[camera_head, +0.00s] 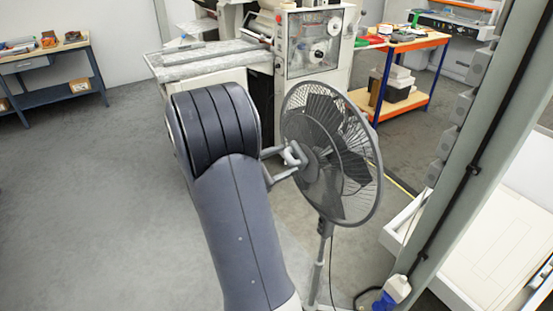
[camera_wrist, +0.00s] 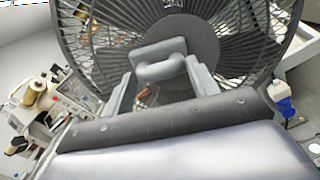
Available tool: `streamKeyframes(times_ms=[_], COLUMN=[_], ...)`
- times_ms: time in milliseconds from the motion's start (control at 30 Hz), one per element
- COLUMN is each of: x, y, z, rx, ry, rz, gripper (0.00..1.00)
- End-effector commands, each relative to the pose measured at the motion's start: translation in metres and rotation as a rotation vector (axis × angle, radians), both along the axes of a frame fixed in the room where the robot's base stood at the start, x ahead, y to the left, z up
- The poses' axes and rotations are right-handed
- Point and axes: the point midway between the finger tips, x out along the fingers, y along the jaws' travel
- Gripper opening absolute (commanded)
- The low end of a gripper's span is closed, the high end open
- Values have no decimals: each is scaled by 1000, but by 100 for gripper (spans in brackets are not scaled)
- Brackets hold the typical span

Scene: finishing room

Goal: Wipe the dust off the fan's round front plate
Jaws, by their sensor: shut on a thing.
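The standing fan (camera_head: 347,196) faces my arm, its dark wire cage tilted slightly. Its round front plate (camera_wrist: 198,40) is a grey disc at the middle of the cage in the wrist view. In the head view the plate (camera_head: 309,172) is partly behind my gripper. My gripper (camera_head: 290,160) is shut on a grey wiping pad with a curved handle (camera_wrist: 160,70). The pad lies in front of the lower left part of the plate and covers some of it. I cannot tell whether it touches. Dust cannot be made out clearly.
A grey pillar (camera_head: 484,150) stands right of the fan, with a blue and white bottle (camera_head: 393,291) near its foot. A large machine (camera_head: 307,45) and an orange-framed bench (camera_head: 408,48) stand behind. The floor at left is clear up to a workbench (camera_head: 42,60).

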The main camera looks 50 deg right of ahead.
Motion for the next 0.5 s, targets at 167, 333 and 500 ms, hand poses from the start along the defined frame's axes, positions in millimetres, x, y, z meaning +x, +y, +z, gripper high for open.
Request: streamKeyframes(times_ms=[167,333,500], x=[-7,-17,-31], y=[2,5,10], z=[0,-1,-1], rx=[0,0,1], ry=[0,0,1], rz=[-3,-3,-3], gripper=[38,38,38])
